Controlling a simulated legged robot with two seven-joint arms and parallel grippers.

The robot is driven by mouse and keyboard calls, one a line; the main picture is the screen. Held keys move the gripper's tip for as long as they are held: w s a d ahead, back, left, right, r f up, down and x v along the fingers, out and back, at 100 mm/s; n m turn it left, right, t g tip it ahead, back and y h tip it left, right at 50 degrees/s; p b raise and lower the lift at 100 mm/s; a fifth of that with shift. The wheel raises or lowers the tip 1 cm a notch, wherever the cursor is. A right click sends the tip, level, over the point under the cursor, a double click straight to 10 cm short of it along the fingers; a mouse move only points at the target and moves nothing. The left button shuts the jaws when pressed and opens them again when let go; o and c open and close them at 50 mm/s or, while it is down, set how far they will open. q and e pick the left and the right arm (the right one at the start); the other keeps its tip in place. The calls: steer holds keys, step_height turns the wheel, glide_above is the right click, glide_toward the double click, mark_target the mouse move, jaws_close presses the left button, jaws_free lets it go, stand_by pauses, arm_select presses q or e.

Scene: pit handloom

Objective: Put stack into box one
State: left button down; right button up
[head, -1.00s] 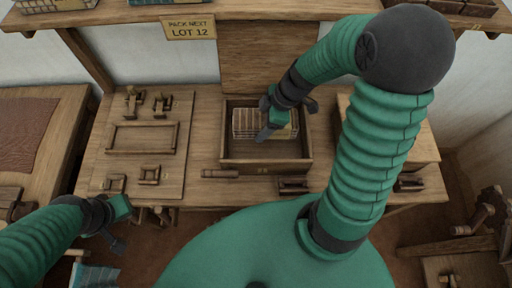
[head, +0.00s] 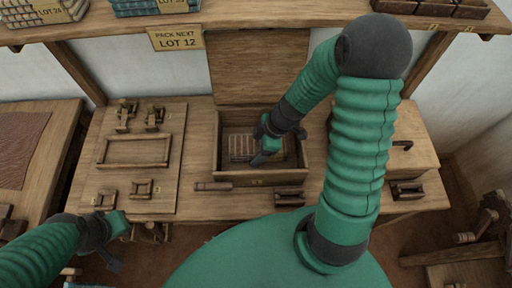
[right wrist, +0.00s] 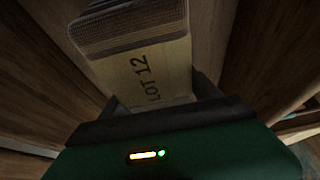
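The stack (head: 241,148), a striped, layered bundle, sits inside the open wooden box (head: 235,178) on the bench, its lid upright behind. In the right wrist view the stack (right wrist: 160,70) shows a pale label reading LOT 12. My right gripper (head: 279,146) reaches down into the box at the stack's right side. In the wrist view its dark fingers flank the label closely, and it looks shut on the stack. Whether the stack rests on the box floor is hard to tell. My left gripper (head: 118,248) is off the bench's front left; its opening is unclear.
A board with a wooden frame (head: 137,151) and small wooden fittings lies left of the box. A roller (head: 213,187) lies at the box's front left. A closed wooden chest (head: 405,150) stands right. The shelf above holds labelled stacks and a PACK NEXT LOT 12 sign (head: 177,39).

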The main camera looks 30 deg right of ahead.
steer(key=shift+w+f, duration=0.1)
steer(key=shift+d+r+p, duration=0.25)
steer(key=shift+r+p, duration=0.05)
steer(key=shift+r, duration=0.1)
steer(key=p+v, duration=0.2)
steer(key=v, duration=0.9)
steer(key=shift+a, duration=0.2)
steer(key=shift+d+r, duration=0.1)
steer(key=shift+r, duration=0.15)
steer(key=shift+d, duration=0.1)
